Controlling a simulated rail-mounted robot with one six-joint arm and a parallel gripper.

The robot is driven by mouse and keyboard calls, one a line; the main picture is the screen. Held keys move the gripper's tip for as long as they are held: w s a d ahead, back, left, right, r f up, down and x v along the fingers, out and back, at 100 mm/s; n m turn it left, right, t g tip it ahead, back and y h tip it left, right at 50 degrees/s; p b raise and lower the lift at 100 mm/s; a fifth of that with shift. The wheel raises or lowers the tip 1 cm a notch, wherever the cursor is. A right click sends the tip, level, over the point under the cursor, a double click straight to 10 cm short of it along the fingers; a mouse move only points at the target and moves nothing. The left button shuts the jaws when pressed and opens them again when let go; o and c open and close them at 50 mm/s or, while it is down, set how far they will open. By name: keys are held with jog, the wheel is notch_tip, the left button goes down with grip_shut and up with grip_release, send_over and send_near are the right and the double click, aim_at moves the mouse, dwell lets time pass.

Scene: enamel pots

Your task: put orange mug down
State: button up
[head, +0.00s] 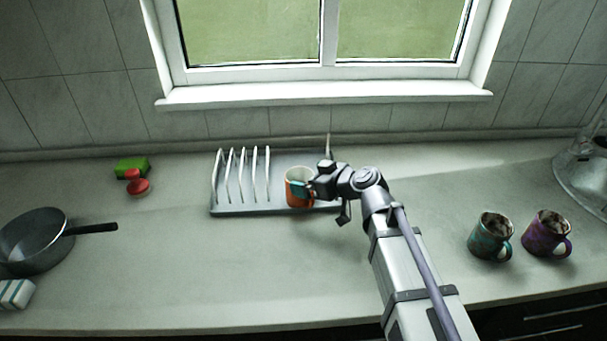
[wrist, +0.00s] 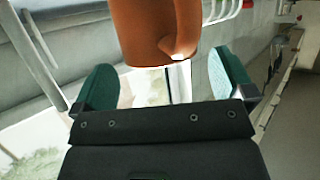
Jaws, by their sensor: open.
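The orange mug (head: 292,190) stands upright on the flat right part of the grey dish rack (head: 240,211), beside its upright dividers. In the wrist view the mug (wrist: 150,30) is at the top centre, with its handle on the right side. My gripper (head: 308,187) is at the mug's right side in the head view. In the wrist view its two green fingertips (wrist: 165,82) are spread wide apart, and nothing is clamped between them.
A teal mug (head: 488,236) and a purple mug (head: 543,232) stand at the right. A dark pan (head: 38,240) is at the left, with a green sponge (head: 131,167), a red item (head: 138,187) and a striped block (head: 15,293) nearby. The front middle counter is clear.

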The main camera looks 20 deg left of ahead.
jog(key=p+v, duration=0.2)
jog(key=v, duration=0.7)
jog(key=shift+p, duration=0.35)
jog(key=shift+d+f, duration=0.1)
jog(key=s+d+f+m+h, duration=0.1)
jog(key=d+f+m+h, duration=0.1)
jog(key=d, duration=0.3)
jog(key=s+d+f+m+g+h, duration=0.1)
jog(key=d+f+m+h, duration=0.1)
jog(key=d, duration=0.3)
jog(key=s+d+f+m+g+h, duration=0.1)
jog(key=s+d+f+m+h, duration=0.1)
jog(key=d, duration=0.3)
jog(key=shift+f+h, duration=0.4)
jog(key=shift+f, duration=0.5)
jog(key=s+d+f+m+g+h, duration=0.1)
jog(key=s+d+m+h, duration=0.1)
jog(key=d, duration=0.2)
jog(key=s+d+m+g+h, duration=0.1)
jog(key=d+m+h, duration=0.1)
jog(key=d, duration=0.3)
jog(key=s+d+f+m+h, duration=0.1)
jog(key=s+d+m, duration=0.1)
jog(key=d, duration=0.3)
jog(key=shift+s+f+m+g+h, duration=0.3)
jog(key=shift+m+g+h, duration=0.1)
jog(key=shift+m, duration=0.5)
